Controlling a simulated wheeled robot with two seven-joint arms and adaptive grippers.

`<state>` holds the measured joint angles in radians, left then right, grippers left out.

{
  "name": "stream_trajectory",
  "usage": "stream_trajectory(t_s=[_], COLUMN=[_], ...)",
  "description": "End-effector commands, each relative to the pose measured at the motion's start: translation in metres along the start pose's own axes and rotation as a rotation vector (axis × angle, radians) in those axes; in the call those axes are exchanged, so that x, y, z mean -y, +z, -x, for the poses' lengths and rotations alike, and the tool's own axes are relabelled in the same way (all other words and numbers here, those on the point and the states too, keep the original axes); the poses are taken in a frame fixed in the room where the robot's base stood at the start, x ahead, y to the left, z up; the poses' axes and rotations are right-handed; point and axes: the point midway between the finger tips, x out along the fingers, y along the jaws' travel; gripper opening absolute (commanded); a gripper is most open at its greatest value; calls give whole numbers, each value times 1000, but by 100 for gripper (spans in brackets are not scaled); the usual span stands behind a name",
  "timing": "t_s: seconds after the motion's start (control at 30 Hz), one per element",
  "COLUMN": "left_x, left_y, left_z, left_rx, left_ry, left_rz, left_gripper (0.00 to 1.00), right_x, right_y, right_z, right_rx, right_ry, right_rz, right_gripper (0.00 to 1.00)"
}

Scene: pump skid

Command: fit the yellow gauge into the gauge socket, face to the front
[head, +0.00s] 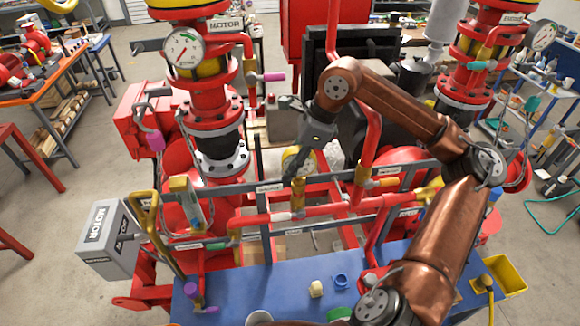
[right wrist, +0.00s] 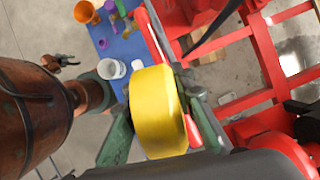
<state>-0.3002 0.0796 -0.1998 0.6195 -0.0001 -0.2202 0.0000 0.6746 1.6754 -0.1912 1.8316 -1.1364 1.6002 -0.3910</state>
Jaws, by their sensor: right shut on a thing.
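The yellow gauge (head: 289,160) is between the fingers of my right gripper (head: 301,157), above the skid's front rail in the head view. Part of its pale dial shows there; fingers hide the rest. In the right wrist view, the yellow gauge (right wrist: 158,118) shows its broad yellow side, with a grey-green finger of my right gripper (right wrist: 160,105) on each side. A brass upright fitting (head: 298,194) stands on the red pipe just below the gauge and looks like the gauge socket. I cannot tell whether they touch. My left gripper is not in view.
Red pipes and grey rails (head: 340,178) surround the fitting. A blue bench (head: 262,288) in front carries a cream block (head: 316,289), a blue ring (head: 341,281) and a purple part (head: 191,289). A yellow-handled lever (head: 152,225) rises at left. A mounted white gauge (head: 184,49) is at upper left.

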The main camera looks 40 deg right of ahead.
Motion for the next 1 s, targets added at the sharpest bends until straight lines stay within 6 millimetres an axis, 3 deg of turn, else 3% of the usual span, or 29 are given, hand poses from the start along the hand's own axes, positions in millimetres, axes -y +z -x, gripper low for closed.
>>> stream_trajectory(t_s=[0.87,0.9,1.0], left_x=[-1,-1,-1], left_y=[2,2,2], left_z=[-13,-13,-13], left_rx=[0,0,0], left_ry=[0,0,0], left_rz=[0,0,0], left_gripper=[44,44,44], right_x=[0,0,0], right_y=[-5,-5,-5], right_z=[-13,-13,-13], right_rx=[0,0,0], right_ry=[0,0,0], right_rz=[0,0,0], right_gripper=[0,24,31])
